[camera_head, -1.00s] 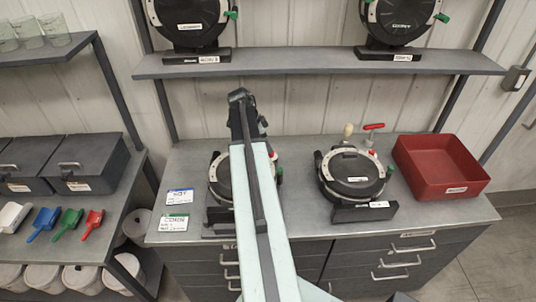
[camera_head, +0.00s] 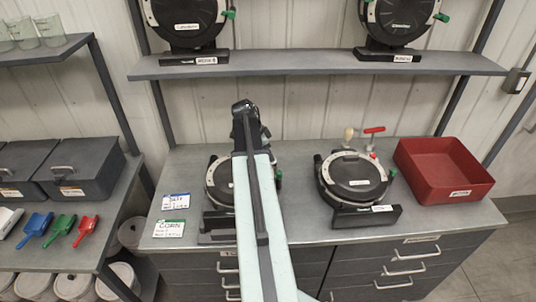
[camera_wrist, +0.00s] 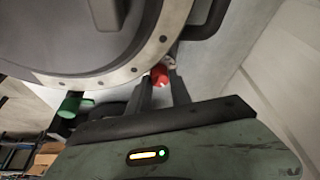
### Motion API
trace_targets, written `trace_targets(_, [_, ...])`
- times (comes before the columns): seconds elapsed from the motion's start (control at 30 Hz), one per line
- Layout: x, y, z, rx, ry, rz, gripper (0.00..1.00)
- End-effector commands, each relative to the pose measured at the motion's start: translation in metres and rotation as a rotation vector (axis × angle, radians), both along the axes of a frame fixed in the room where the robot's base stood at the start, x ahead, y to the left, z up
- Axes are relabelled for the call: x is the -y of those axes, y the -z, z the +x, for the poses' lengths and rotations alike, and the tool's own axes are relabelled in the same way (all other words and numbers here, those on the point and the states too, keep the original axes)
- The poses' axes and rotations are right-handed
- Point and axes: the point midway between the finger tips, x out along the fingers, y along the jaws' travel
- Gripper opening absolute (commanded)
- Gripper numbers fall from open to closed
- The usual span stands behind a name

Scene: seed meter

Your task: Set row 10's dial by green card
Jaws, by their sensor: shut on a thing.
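A round dark seed meter (camera_head: 219,183) with a pale rim stands on the left of the bench, partly hidden behind my arm. Close up in the wrist view, its pale rim (camera_wrist: 110,78) curves over my gripper (camera_wrist: 161,82). The gripper's two fingers are shut on a small red knob (camera_wrist: 159,72) beside the rim. A green knob (camera_wrist: 70,104) sticks out to the left. In the head view my arm hides the gripper and red knob. The green-banded card (camera_head: 169,228), reading CORN, lies left of the meter; its smaller lines are not legible. A blue-banded card (camera_head: 175,201) lies just behind it.
A second seed meter (camera_head: 353,180) stands to the right, with a red-handled tool (camera_head: 374,130) behind it. A red bin (camera_head: 445,170) is at the bench's right end. More meters (camera_head: 187,22) stand on the shelf above. Scoops (camera_head: 62,226) lie on the left rack.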

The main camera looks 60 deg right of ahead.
Motion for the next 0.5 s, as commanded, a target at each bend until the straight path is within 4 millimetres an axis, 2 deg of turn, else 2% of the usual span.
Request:
trace_targets(0.27, [-0.0021, 0.0001, -0.0020, 0.000, -0.139, 0.000, 0.00])
trace_targets(0.5, [-0.0029, 0.0001, -0.0033, 0.000, -0.354, 0.000, 0.00])
